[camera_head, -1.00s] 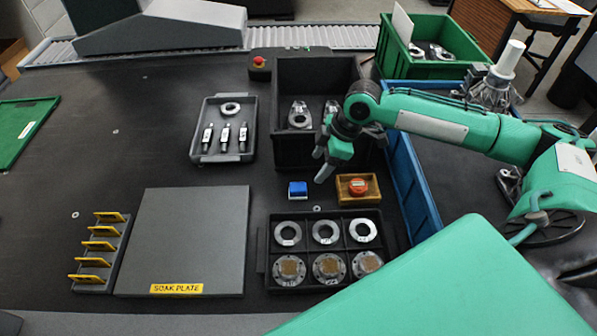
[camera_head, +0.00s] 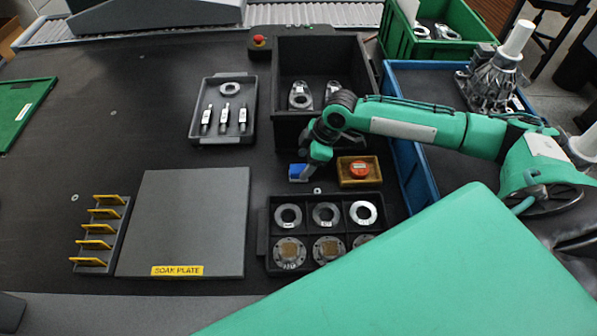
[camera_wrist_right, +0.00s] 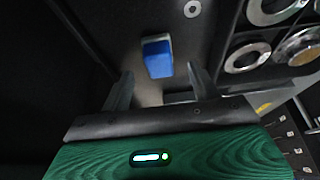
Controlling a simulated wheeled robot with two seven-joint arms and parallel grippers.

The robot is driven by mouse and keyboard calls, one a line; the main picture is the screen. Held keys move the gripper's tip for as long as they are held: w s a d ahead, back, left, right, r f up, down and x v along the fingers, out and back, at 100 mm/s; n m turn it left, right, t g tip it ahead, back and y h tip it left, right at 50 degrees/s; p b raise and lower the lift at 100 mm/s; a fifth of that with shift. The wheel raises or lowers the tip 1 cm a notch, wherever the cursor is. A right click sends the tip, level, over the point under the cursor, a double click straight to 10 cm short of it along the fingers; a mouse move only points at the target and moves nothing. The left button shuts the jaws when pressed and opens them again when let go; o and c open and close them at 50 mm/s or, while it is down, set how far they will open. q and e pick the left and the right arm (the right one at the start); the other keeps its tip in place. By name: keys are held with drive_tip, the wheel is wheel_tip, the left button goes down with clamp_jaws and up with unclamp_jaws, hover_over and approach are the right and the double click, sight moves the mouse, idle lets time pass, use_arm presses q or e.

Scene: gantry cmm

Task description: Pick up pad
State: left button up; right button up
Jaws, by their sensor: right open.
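The fingers are open and empty. Whether they touch the pad cannot be told. My left gripper is not in view.
The wooden box (camera_head: 374,173) stands close right of the pad. A tray of metal rings (camera_head: 262,215) is in front, a dark bin (camera_head: 277,98) behind, a blue bin (camera_head: 409,192) at right.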

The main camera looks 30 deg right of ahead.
sight(298, 169)
drive_tip(key=x, duration=0.4)
drive_tip(key=shift+w+a, duration=0.15)
drive_tip(key=c, duration=1.1)
drive_tip(key=shift+r, duration=0.1)
wheel_tip(298, 169, up, 20)
drive_tip(key=shift+f+p, duration=0.1)
drive_tip(key=shift+p, duration=0.2)
